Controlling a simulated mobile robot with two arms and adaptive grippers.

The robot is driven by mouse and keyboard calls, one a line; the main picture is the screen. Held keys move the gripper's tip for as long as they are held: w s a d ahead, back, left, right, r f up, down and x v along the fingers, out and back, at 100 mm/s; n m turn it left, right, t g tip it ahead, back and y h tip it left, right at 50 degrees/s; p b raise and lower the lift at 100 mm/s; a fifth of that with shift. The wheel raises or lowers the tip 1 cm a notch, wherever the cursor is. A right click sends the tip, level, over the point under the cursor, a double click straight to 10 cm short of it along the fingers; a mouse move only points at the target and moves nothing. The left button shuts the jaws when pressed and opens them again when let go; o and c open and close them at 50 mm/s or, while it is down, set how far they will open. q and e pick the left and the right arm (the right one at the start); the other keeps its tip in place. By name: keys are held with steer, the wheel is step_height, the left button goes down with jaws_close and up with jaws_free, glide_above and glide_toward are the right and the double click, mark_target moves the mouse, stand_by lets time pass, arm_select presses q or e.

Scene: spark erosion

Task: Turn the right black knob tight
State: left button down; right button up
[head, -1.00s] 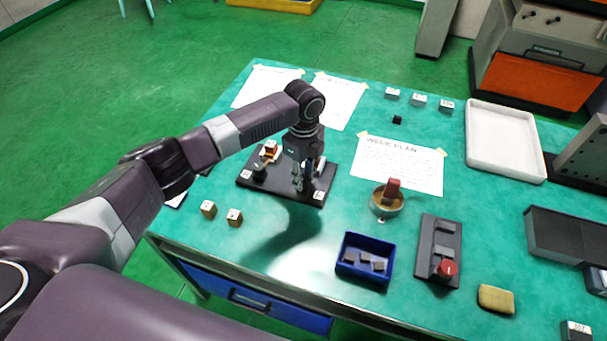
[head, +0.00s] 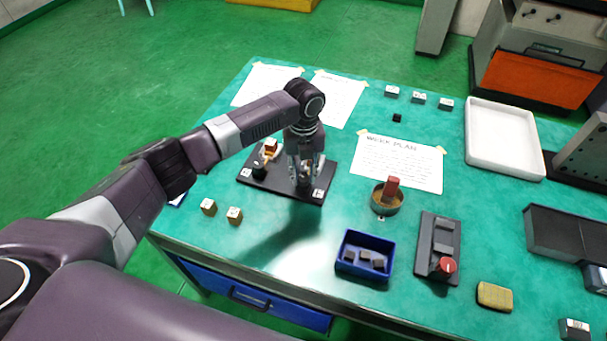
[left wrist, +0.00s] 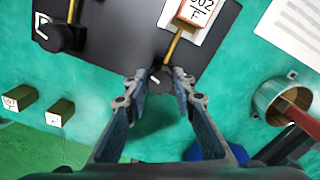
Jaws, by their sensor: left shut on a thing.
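A black plate (head: 290,187) lies on the green table. My left gripper (head: 304,183) points down at the plate's right part, and its fingers mostly hide the right black knob in the head view. In the left wrist view the right black knob (left wrist: 160,79) shows between the fingertips of my left gripper (left wrist: 158,84), one on each side. The gripper is shut on the knob, which has a short white line on top. The left black knob (left wrist: 62,38) stands free at the plate's other side; it also shows in the head view (head: 259,171). My right gripper is out of view.
A brass rod and a labelled block (left wrist: 195,12) are close to the gripped knob. Two small blocks (head: 234,215) lie in front of the plate. A round brass cup (head: 385,203) and a blue bin (head: 363,256) stand to the right.

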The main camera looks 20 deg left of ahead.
mark_target(304, 177)
arm_select(q)
steer(key=shift+w+r+m, duration=0.1)
steer(key=shift+m, duration=0.2)
steer(key=c, duration=1.6)
jaws_free()
step_height(304, 177, up, 12)
